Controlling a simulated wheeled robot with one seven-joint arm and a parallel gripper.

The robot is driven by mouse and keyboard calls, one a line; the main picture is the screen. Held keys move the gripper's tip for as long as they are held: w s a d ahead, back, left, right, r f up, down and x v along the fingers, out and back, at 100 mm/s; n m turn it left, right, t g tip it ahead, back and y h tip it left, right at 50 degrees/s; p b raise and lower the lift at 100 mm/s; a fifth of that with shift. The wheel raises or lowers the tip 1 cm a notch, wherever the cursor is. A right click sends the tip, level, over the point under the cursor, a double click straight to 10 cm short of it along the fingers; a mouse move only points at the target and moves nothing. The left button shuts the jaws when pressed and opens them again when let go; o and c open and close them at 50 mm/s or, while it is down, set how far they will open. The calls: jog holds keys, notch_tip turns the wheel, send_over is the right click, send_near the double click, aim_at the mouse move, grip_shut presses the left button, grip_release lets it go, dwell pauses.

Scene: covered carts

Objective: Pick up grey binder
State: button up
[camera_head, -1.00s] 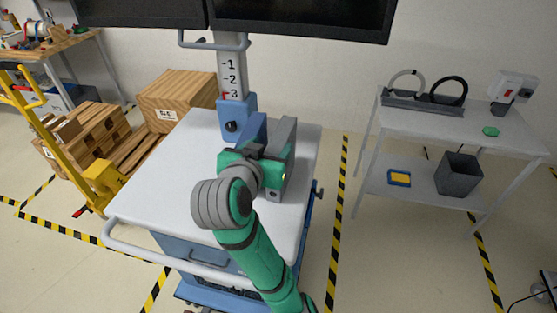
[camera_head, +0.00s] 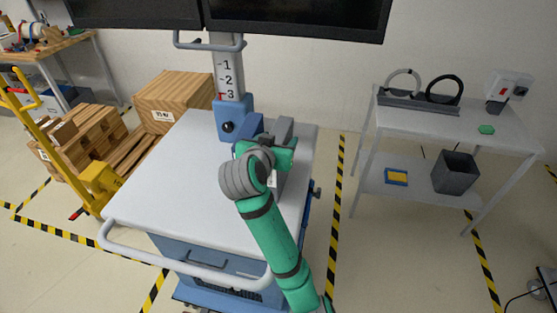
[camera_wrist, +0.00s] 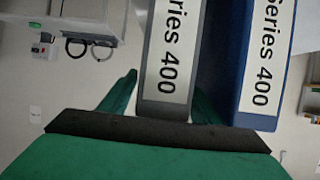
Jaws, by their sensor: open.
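The grey binder (camera_head: 285,131) stands upright on the white top of the cart (camera_head: 165,185), beside a blue binder (camera_head: 250,125) on its left. My arm and gripper hide most of the grey binder in the head view. In the wrist view the grey binder (camera_wrist: 167,60), with a "Series 400" label, reaches down between the two green fingers of my gripper (camera_wrist: 163,98). The blue binder (camera_wrist: 258,65) stands close to its right, and the right finger is partly hidden near the two binders. My gripper is open; I cannot tell whether either finger touches the grey binder.
A blue column (camera_head: 231,118) with monitors above it rises at the cart's back. A rail (camera_head: 185,258) runs along the cart's front. The cart top's left and front are bare. A separate table (camera_head: 445,123) stands to the right, across a clear floor strip.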

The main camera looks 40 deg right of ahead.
jog(key=shift+w+d, duration=0.1)
jog(key=shift+d, duration=0.05)
grip_shut()
jog(key=shift+r, duration=0.1)
